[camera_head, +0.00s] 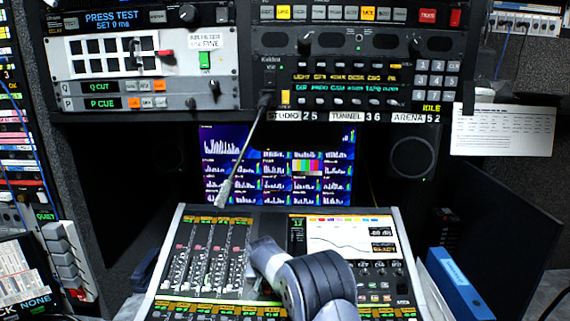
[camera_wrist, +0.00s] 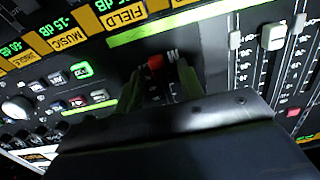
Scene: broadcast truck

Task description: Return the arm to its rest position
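My gripper (camera_wrist: 158,78) shows in the wrist view as a wide dark body with two short fingers that have green edges. The fingers stand apart, with a gap between them. A small red cap (camera_wrist: 155,62) on the panel shows in line with that gap; I cannot tell whether the fingers touch it. In the head view, my grey and black arm hangs low over the mixing console (camera_head: 205,290), right of its left-hand faders. The fingertips are hidden there behind my arm.
Fader caps (camera_wrist: 272,37) and lit labels lie close around my gripper. A gooseneck microphone (camera_head: 245,150) hangs down over the console's back. A monitor (camera_head: 225,172) and rack units (camera_head: 355,75) stand behind. A blue binder (camera_head: 455,285) stands at right, below a paper sheet (camera_head: 503,130).

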